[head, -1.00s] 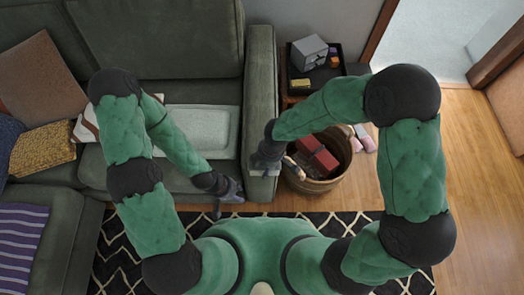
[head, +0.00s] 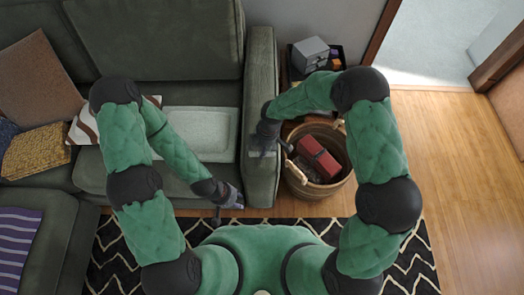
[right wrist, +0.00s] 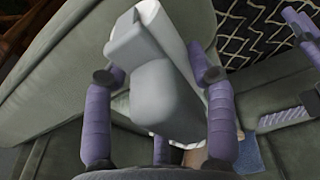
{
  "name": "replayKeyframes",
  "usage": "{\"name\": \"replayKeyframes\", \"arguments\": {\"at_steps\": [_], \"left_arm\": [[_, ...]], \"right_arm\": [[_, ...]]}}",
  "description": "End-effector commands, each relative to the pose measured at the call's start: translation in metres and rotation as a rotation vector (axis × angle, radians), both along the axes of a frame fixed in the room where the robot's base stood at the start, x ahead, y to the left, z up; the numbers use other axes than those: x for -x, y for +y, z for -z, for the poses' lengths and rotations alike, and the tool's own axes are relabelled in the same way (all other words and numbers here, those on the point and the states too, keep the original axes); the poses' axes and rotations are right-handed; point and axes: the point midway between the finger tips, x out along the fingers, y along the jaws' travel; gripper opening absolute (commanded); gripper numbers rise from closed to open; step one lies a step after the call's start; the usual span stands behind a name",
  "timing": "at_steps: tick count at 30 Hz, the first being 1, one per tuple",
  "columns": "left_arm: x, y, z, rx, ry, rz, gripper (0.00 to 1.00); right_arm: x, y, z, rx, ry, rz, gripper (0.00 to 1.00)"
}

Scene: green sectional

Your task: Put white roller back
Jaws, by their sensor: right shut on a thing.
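The white roller (right wrist: 165,90), a pale grey-white rounded body with a narrower blocky end, fills the middle of the right wrist view. My right gripper (right wrist: 160,78) is shut on it, with a finger on each side. In the head view my right gripper (head: 265,148) is over the sofa's armrest, left of the wicker basket; the roller can hardly be made out there. My left gripper (head: 228,205) is low in front of the sofa seat's edge, its fingers apart and nothing seen between them.
The wicker basket (head: 340,182) holds a red box (head: 318,157) and dark items. Behind it a side table bears a dark tray with a grey box (head: 310,52). The green sofa armrest (head: 261,80) borders the basket. Wooden floor (head: 460,190) at right is clear.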

Motion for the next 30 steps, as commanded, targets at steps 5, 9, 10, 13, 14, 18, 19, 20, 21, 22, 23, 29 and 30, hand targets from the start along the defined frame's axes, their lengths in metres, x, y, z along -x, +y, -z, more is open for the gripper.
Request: {"name": "replayKeyframes", "arguments": {"at_steps": [5, 9, 10, 13, 14, 18, 19, 20, 21, 22, 23, 29, 30], "left_arm": [[0.000, 0.000, 0.017, 0.000, 0.001, 0.000, 0.40], [0.000, 0.000, 0.015, 0.000, 0.001, 0.000, 0.40], [0.000, 0.000, 0.015, 0.000, 0.000, 0.000, 0.40], [0.000, 0.000, 0.015, 0.000, 0.000, 0.000, 0.40], [0.000, 0.000, 0.015, 0.000, 0.000, 0.000, 0.40], [0.000, 0.000, 0.017, 0.000, 0.000, 0.000, 0.40], [0.000, 0.000, 0.017, 0.000, 0.000, 0.000, 0.40], [0.000, 0.000, 0.017, 0.000, 0.000, 0.000, 0.40], [0.000, 0.000, 0.017, 0.000, 0.000, 0.000, 0.40], [0.000, 0.000, 0.017, 0.000, 0.000, 0.000, 0.40], [0.000, 0.000, 0.017, 0.000, 0.000, 0.000, 0.40], [0.000, 0.000, 0.017, 0.000, 0.000, 0.000, 0.40], [0.000, 0.000, 0.016, 0.000, 0.000, 0.000, 0.40]], "right_arm": [[0.002, 0.000, 0.028, 0.001, 0.003, 0.001, 0.30], [0.001, 0.000, 0.026, 0.000, 0.001, 0.001, 0.30], [0.001, 0.000, 0.026, 0.000, 0.001, 0.001, 0.30], [0.002, 0.000, 0.026, 0.000, 0.002, 0.001, 0.30], [0.002, 0.000, 0.027, 0.000, 0.002, 0.000, 0.30], [0.002, 0.000, 0.030, 0.001, 0.002, 0.000, 0.65], [0.002, 0.000, 0.030, 0.001, 0.002, 0.000, 0.73], [0.002, 0.000, 0.029, 0.001, 0.002, 0.000, 0.80], [0.002, 0.000, 0.029, 0.001, 0.002, 0.000, 0.80], [0.002, 0.000, 0.029, 0.001, 0.002, 0.000, 0.80], [0.002, 0.000, 0.029, 0.001, 0.002, 0.000, 0.80], [0.002, 0.000, 0.029, 0.001, 0.003, 0.000, 0.80], [0.002, 0.000, 0.029, 0.001, 0.003, 0.000, 0.80]]}}
